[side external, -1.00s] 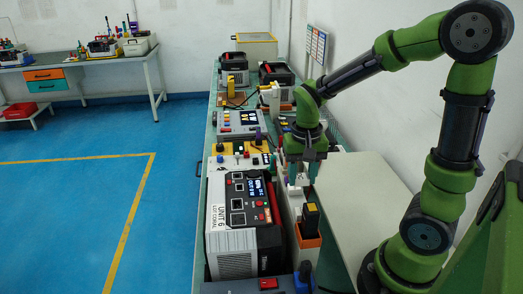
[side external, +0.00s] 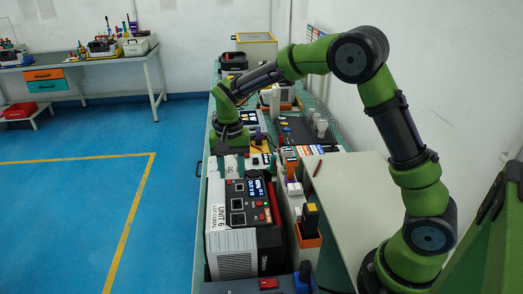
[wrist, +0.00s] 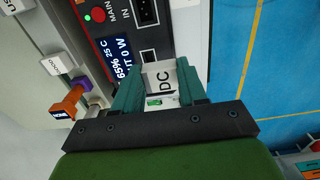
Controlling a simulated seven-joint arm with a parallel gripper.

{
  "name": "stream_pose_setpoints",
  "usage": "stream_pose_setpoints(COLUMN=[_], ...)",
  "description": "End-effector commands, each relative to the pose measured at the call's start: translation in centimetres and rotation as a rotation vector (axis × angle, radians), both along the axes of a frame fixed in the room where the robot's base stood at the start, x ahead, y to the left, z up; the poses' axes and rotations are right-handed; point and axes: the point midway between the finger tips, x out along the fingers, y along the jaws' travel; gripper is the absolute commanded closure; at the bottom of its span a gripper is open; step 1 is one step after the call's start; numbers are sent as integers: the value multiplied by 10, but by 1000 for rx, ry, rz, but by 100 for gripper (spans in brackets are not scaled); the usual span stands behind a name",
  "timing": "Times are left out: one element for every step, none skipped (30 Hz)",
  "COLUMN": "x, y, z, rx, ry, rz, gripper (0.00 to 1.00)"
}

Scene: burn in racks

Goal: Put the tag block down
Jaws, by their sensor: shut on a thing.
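The tag block is white with black "DC" lettering (wrist: 166,76). It shows between my teal fingers in the wrist view, and a small part of it shows in the side view (side external: 229,169). My gripper (wrist: 158,84) is shut on it; in the side view my gripper (side external: 231,158) is at the far end of the Unit 6 box (side external: 229,233). In the wrist view the block is beside the box's dark panel with the lit display (wrist: 122,58). I cannot tell whether the block touches a surface.
An orange holder with a black-topped piece (side external: 308,232) stands right of the box. An orange and purple piece (wrist: 72,99) is left of my fingers in the wrist view. More instruments (side external: 282,80) fill the far bench. A pale, mostly clear surface (side external: 352,190) lies right.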

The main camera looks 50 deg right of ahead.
Motion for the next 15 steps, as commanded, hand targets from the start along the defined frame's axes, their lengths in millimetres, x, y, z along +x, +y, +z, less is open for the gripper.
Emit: stream_pose_setpoints(x=[13, 19, 27, 32, 37, 42, 45, 48, 50, 52, 53, 55, 56, 57, 60], y=[0, 0, 1, 1, 1, 2, 2, 2, 2, 2, 2, 2, 2, 2, 2], z=[-3, -3, -4, -4, -5, -5, -5, -5, -5, -5, -5, -5, -5, -6, -6], rx=[-1, -1, -1, -1, -1, -1, -1, 0, 0, 0, 0, -1, -1, -1, -1], ry=[1, 0, 1, 1, 1, 1, -1, 0, 0, 0, 0, -1, 1, 1, -1], rz=[0, 0, 1, 1, 1, 0, 1, 1, 1, 1, 2, 2, 2, 2, 2], gripper=[87, 87, 87, 87, 87, 87, 87, 87, 87, 87, 87, 87, 87, 87, 87])
